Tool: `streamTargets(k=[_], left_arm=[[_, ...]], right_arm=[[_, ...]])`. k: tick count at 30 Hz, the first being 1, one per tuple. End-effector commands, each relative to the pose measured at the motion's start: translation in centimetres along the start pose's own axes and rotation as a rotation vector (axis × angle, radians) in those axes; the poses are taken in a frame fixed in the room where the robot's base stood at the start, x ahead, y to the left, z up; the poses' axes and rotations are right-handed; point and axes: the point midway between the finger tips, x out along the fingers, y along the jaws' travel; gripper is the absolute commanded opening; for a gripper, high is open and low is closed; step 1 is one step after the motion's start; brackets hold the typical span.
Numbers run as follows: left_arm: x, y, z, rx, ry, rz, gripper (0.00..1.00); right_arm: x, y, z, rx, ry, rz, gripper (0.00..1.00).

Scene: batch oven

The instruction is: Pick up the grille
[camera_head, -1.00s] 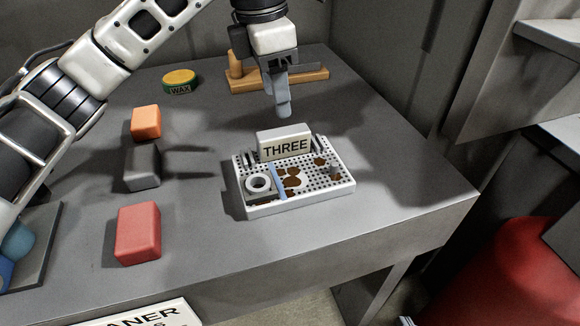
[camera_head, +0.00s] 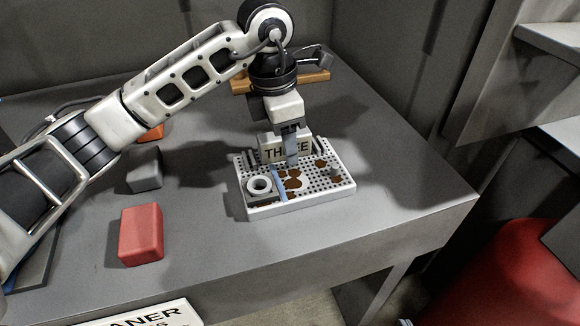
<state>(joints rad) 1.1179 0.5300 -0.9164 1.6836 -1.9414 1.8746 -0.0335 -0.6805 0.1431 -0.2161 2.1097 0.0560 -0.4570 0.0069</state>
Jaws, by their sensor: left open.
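The grille (camera_head: 328,187) is a white perforated tray with brown stains, lying flat on the grey table. A block lettered "THREE" (camera_head: 270,150) stands at its back edge. A white ring (camera_head: 259,184) sits in its front left corner, and a blue strip (camera_head: 279,184) crosses it. My left gripper (camera_head: 292,160) points down just over the back of the grille, in front of the block, hiding part of the lettering. It is open with nothing visible between its fingers. I cannot tell whether the fingertips touch the grille. My right gripper is not in view.
A red block (camera_head: 141,234), a grey block (camera_head: 145,170) and a partly hidden orange block (camera_head: 152,133) stand left of the grille. A wooden piece (camera_head: 314,77) lies behind my arm. The table (camera_head: 400,185) is clear to the right.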

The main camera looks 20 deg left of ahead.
Motion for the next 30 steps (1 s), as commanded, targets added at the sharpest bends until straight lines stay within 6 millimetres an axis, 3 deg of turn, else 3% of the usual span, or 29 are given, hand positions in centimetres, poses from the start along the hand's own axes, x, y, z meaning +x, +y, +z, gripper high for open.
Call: streamTargets(k=[1,6,20,26,30], left_arm=[[0.0,0.0,0.0,0.0,0.0,0.0,0.44],[0.0,0.0,0.0,0.0,0.0,0.0,0.0],[-0.8,0.0,0.2,0.0,-0.004,0.002,0.0],[-3.6,-0.1,0.5,0.002,-0.007,0.005,0.0],[-6.9,-2.7,-0.2,0.006,-0.007,0.007,0.0]], right_arm=[[0.0,0.0,0.0,-0.001,0.0,0.0,0.0],[0.0,0.0,-0.1,-0.001,0.003,0.0,0.0],[0.0,0.0,-0.6,-0.001,0.016,-0.001,0.0],[0.3,0.0,-0.3,0.005,0.021,-0.005,0.0],[0.3,-0.1,-0.4,0.009,0.024,-0.007,0.0]])
